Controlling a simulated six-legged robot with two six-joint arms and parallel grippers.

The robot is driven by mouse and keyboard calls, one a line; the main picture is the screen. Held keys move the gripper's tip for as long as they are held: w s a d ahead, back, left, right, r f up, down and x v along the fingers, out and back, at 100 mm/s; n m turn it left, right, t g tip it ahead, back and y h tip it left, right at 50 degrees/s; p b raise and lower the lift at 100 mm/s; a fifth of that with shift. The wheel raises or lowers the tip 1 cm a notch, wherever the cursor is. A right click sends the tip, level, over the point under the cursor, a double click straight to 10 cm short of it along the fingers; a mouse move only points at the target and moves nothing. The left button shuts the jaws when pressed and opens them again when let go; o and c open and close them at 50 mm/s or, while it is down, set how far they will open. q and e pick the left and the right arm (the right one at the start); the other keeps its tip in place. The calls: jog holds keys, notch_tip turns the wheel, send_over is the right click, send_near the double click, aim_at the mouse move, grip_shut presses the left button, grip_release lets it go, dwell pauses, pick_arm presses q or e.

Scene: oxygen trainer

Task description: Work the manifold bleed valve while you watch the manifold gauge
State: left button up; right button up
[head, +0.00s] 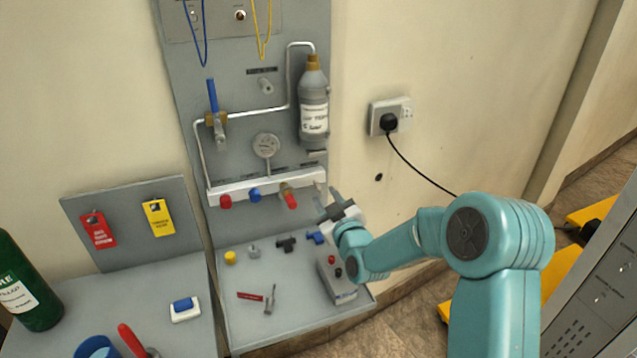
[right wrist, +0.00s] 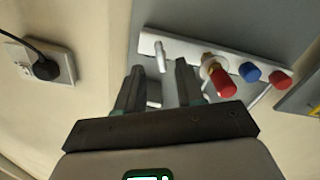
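The manifold (head: 240,190) is a pale bar low on the grey wall panel, with red and blue knobs and a brass fitting with a red end. The round manifold gauge (head: 266,146) sits above it, its face toward me; the reading is too small to tell. In the right wrist view, a small pale lever (right wrist: 160,54) at the manifold's end looks like the bleed valve; in the head view it is hard to make out. My right gripper (head: 328,198) is open at the manifold's right end. Its fingers (right wrist: 159,75) point at the lever, which shows between them, apparently untouched. My left gripper is out of view.
A grey cylinder (head: 314,105) hangs above the manifold's right end. A blue-handled valve (head: 212,97) is at upper left. Small fittings and a grey box (head: 337,280) are on the shelf below. A wall socket (head: 390,117) with a black cable is at right.

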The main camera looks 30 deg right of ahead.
aim_at(319, 189)
jog(key=x, duration=0.6)
jog(key=shift+a+p, duration=0.15)
jog(key=shift+p, duration=0.25)
